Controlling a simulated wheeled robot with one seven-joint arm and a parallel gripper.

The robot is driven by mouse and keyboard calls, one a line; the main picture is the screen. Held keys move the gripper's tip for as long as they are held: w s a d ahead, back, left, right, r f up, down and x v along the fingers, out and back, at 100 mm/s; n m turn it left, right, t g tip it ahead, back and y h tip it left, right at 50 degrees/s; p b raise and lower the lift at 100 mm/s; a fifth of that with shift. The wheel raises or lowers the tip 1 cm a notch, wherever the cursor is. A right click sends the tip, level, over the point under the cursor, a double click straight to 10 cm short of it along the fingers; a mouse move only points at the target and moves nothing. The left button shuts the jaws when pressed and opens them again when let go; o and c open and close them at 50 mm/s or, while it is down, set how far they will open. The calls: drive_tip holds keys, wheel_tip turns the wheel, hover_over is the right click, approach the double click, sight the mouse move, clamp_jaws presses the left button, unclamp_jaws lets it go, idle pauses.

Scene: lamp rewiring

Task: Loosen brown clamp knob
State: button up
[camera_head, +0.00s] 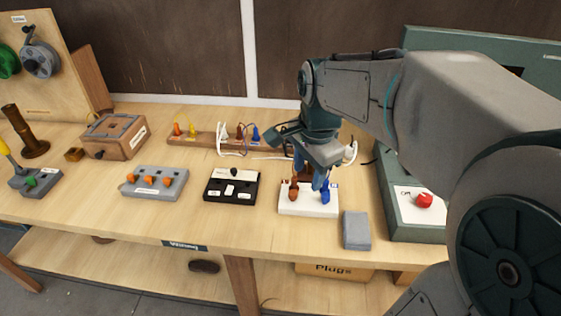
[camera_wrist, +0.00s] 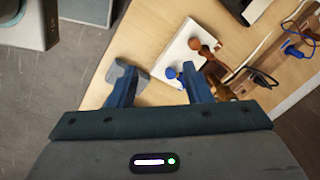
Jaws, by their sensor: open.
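A white terminal block (camera_head: 300,208) sits near the front of the bench, right of centre. A brown clamp knob (camera_head: 293,189) stands on its left part and a blue knob (camera_head: 325,195) on its right. In the wrist view the brown knob (camera_wrist: 195,44) and blue knob (camera_wrist: 171,73) show on the white block (camera_wrist: 178,55). My gripper (camera_wrist: 158,90) is open and empty, its blue fingers pointing down. The blue knob shows close to the right finger, and the brown knob lies beyond it. I cannot tell whether a finger touches either. In the head view my gripper (camera_head: 314,180) partly hides the block.
A grey block (camera_head: 357,231) lies just right of the white block. A black switch box (camera_head: 231,188) and a grey box with orange levers (camera_head: 155,184) stand to the left. A wooden rack (camera_head: 200,140) with coloured plugs and cords is behind. A green panel with a red button (camera_head: 424,200) is right.

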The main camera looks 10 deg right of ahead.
sight(294, 192)
drive_tip(key=w+f+m+g+b, duration=0.2)
drive_tip(key=w+f+m, duration=0.1)
drive_tip(key=w+m, duration=0.9)
drive_tip(key=shift+m, duration=0.6)
drive_tip(key=f, duration=0.9)
drive_tip(key=s+f, duration=0.1)
drive_tip(key=f, duration=0.3)
drive_tip(key=shift+s+f, duration=0.1)
drive_tip(key=shift+f, duration=0.2)
clamp_jaws()
